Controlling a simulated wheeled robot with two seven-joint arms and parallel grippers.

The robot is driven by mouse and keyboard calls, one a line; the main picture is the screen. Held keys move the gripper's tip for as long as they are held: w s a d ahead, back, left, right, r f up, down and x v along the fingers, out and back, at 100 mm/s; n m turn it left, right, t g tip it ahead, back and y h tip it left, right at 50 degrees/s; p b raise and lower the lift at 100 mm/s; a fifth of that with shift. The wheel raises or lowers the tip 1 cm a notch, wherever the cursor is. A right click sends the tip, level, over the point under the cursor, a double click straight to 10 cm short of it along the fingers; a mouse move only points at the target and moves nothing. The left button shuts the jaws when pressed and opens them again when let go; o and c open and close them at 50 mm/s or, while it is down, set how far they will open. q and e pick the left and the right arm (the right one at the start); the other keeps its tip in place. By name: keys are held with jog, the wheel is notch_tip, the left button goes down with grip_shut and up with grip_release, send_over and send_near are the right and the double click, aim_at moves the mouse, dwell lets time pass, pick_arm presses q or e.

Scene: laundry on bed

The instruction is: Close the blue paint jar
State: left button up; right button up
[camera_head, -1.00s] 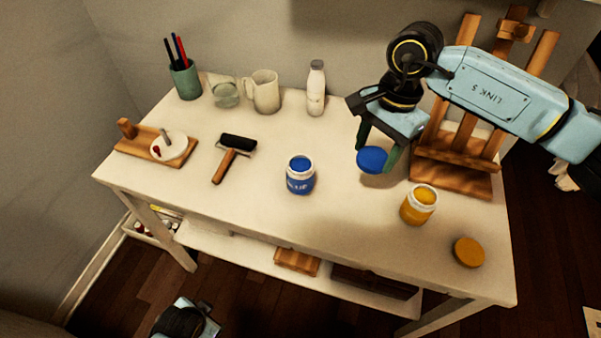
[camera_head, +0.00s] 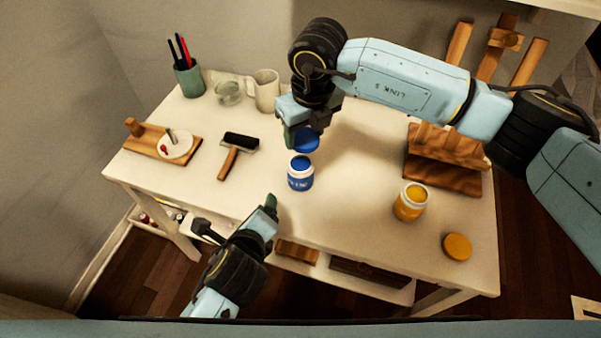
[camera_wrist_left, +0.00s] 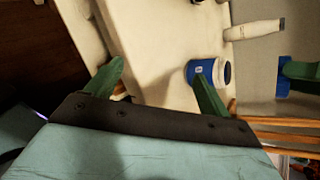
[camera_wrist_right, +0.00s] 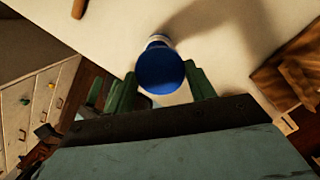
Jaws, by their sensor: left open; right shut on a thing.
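The blue paint jar (camera_head: 300,176) stands upright and open near the middle of the table. It also shows in the left wrist view (camera_wrist_left: 222,73). My right gripper (camera_head: 304,133) is shut on the blue lid (camera_head: 307,142) and holds it above and just behind the jar, apart from it. In the right wrist view the lid (camera_wrist_right: 160,71) sits between the fingers and hides most of the jar. My left gripper (camera_head: 271,215) is open and empty at the table's front edge, to the left and front of the jar. In its wrist view the jar appears just beyond one finger.
An open yellow paint jar (camera_head: 410,203) and its lid (camera_head: 457,247) stand at the right. A brayer (camera_head: 236,152), a mug (camera_head: 266,90), a pencil cup (camera_head: 189,80) and a wooden board (camera_head: 184,156) are at the left. An easel (camera_head: 440,175) is at the back right.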

aim_at(301, 171)
pick_arm(q)
jog(key=d+r+m+t, duration=0.1)
jog(key=d+m, duration=0.1)
jog(key=m, duration=0.1)
jog(key=w+d+r+m+h, duration=0.1)
jog(key=d+m, duration=0.1)
jog(key=m, duration=0.1)
jog(key=w+d+r+m+t+h, duration=0.1)
jog(key=d+m, duration=0.1)
jog(key=m, duration=0.2)
jog(key=shift+d+r+t, duration=0.1)
jog(key=shift+d+t, duration=0.2)
jog(key=shift+d, duration=0.1)
pick_arm(e)
jog(key=shift+a+r+m, duration=0.1)
jog(key=shift+a+m, duration=0.25)
jog(key=shift+m, duration=0.05)
pick_arm(q)
jog(key=shift+d+r+m, duration=0.15)
jog(key=shift+d+m, duration=0.35)
jog(key=shift+m, duration=0.2)
jog(key=x, duration=1.2)
jog(key=shift+w+r, duration=0.1)
jog(key=shift+r, duration=0.1)
jog(key=c, duration=1.5)
pick_arm(e)
jog(key=shift+f, duration=2.5)
